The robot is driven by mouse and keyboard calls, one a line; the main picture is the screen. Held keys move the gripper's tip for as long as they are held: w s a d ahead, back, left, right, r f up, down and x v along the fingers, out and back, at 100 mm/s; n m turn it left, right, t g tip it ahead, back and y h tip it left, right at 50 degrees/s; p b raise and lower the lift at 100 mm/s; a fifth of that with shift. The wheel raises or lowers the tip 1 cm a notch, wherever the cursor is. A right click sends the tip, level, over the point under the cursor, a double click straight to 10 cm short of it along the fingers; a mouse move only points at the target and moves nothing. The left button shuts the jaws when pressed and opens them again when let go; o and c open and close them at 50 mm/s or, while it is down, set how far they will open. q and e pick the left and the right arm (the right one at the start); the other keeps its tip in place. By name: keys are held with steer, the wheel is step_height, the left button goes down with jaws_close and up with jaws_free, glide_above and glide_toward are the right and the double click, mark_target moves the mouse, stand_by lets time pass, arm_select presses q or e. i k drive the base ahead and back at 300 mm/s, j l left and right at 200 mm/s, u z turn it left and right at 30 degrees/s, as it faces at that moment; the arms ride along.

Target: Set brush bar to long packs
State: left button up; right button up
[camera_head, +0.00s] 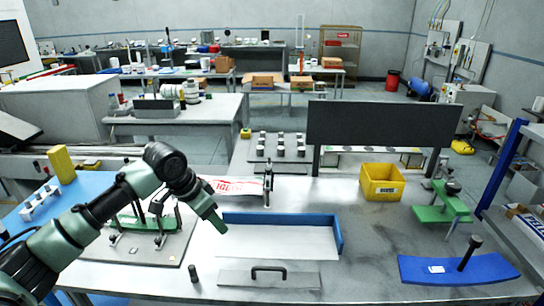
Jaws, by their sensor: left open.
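My left gripper (219,226) reaches in from the left and hangs above the bench, at the left end of a blue-edged white tray (280,240). It is open, and nothing shows between its fingers. Left of it, a grey plate (152,250) carries a green bar-like part (130,221) on small stands, partly hidden behind my arm. At the right stands a green bracket (430,214) with a dark knob. In front of that is a curved blue plate (450,271) with a black upright handle (469,252). I cannot tell which part is the brush bar. My right gripper is out of view.
A grey plate with a black handle (268,269) and a small black peg (193,273) lie in front of the tray. A yellow bin (382,183) stands behind, near a large dark panel (395,124). A red-and-white printed strip (232,185) lies behind the gripper.

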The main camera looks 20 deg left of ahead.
mark_target(269, 172)
steer(key=i, duration=1.25)
